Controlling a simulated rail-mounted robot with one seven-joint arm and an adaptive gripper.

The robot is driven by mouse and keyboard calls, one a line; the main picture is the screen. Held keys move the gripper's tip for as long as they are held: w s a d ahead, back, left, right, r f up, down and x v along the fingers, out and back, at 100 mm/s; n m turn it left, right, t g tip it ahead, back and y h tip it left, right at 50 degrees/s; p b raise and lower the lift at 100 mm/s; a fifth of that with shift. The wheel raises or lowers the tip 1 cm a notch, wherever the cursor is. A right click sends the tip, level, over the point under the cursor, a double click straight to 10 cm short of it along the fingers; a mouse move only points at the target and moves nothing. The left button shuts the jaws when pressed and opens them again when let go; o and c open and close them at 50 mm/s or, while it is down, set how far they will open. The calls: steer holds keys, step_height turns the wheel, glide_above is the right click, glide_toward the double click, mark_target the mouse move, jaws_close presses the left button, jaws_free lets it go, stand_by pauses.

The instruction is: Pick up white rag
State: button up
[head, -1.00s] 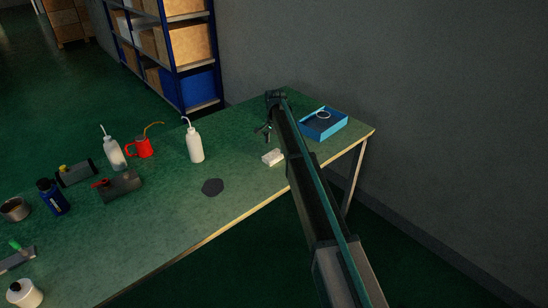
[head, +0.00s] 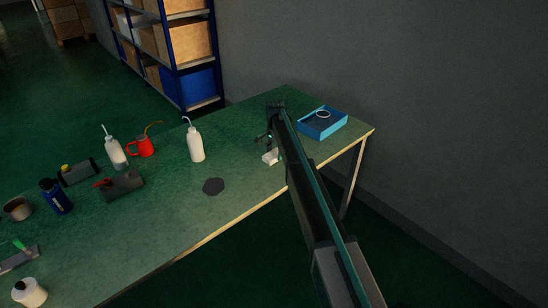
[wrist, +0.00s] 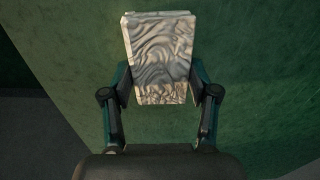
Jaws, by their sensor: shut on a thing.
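The white rag (head: 270,157) is a small folded block near the table's front edge, partly hidden by my arm in the head view. In the wrist view the rag (wrist: 160,55) shows a wrinkled, grey-white top and lies between my two fingers. My gripper (wrist: 160,92) is shut on it, with one finger against each side. In the head view my gripper (head: 266,146) is small and dark at the rag. Whether the rag touches the table cannot be told.
A blue tray (head: 340,128) with a ring-shaped item stands right of my arm. A red can (head: 141,147) and several other bottles and tools are farther left.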

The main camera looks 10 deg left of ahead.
mark_target(275, 154)
steer(key=shift+r, duration=0.1)
steer(key=shift+r+b, duration=0.35)
steer(key=shift+r, duration=0.1)
step_height(275, 154, up, 2)
steer(key=shift+b, duration=0.5)
steer(key=s+d+r+b, duration=0.2)
steer(key=s+r+b, duration=0.1)
steer(key=s+r, duration=0.7)
steer(key=s, duration=0.3)
steer(key=shift+s+d, duration=0.25)
steer(key=shift+s, duration=0.15)
steer(key=o, duration=0.3)
steer(key=c, duration=0.3)
